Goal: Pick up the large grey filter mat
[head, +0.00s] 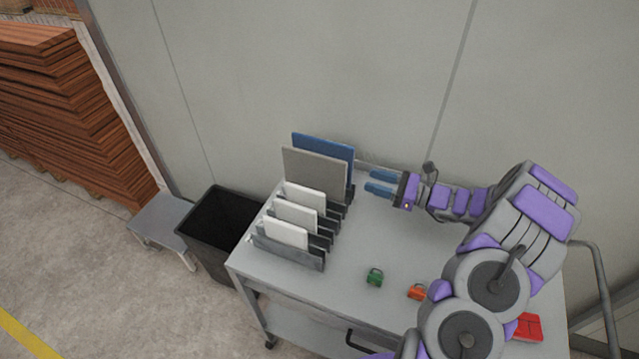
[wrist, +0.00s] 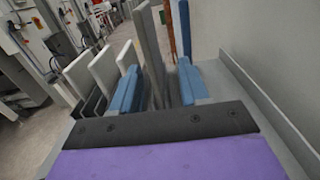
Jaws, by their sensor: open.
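The large grey filter mat (head: 313,174) stands upright in a dark slotted rack (head: 288,250) on the trolley, in front of a large blue mat (head: 325,143). My gripper (head: 366,180) is open and empty, just right of the two large mats and apart from them in the head view. In the wrist view, the grey mat (wrist: 149,48) shows edge-on between the blue fingers of my gripper (wrist: 158,72). The blue mat (wrist: 181,28) stands to its right, near the right finger's line. The grey mat's lower edge is hidden in the rack.
Several smaller white mats (head: 295,214) stand in the nearer slots. A green padlock-like item (head: 374,278) and an orange one (head: 417,291) lie on the trolley top (head: 345,262). A black bin (head: 215,225) stands left; a wall (head: 380,80) rises behind.

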